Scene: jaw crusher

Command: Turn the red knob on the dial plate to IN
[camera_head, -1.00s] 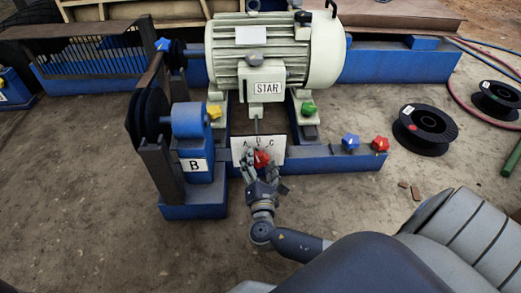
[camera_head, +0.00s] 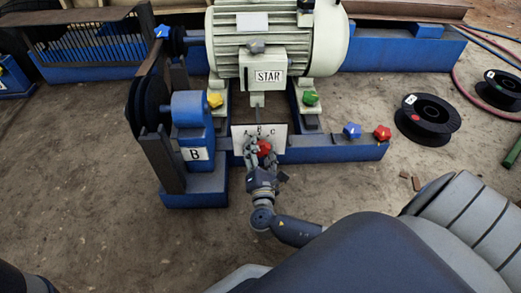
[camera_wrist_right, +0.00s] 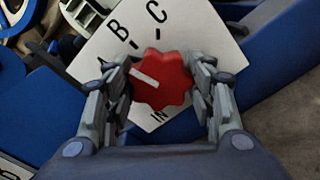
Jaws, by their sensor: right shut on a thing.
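The white dial plate (camera_head: 243,134) stands upright on the blue frame below the motor, with letters along its top. The red star-shaped knob (camera_head: 264,146) sits on it. In the wrist view, the knob (camera_wrist_right: 172,76) has a white pointer mark aimed left and slightly up, toward the letter A. B and C show above on the plate (camera_wrist_right: 185,28), and IN shows below the knob. My right gripper (camera_head: 262,153) is shut on the knob, with a finger on each side, as the wrist view also shows (camera_wrist_right: 160,92). My left gripper is not in view.
A yellow knob (camera_head: 215,100), a green knob (camera_head: 311,98), a blue knob (camera_head: 352,131) and another red knob (camera_head: 382,132) are around the plate. The motor (camera_head: 275,50) stands behind. A black spool (camera_head: 427,118) lies right. The floor in front is mostly clear.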

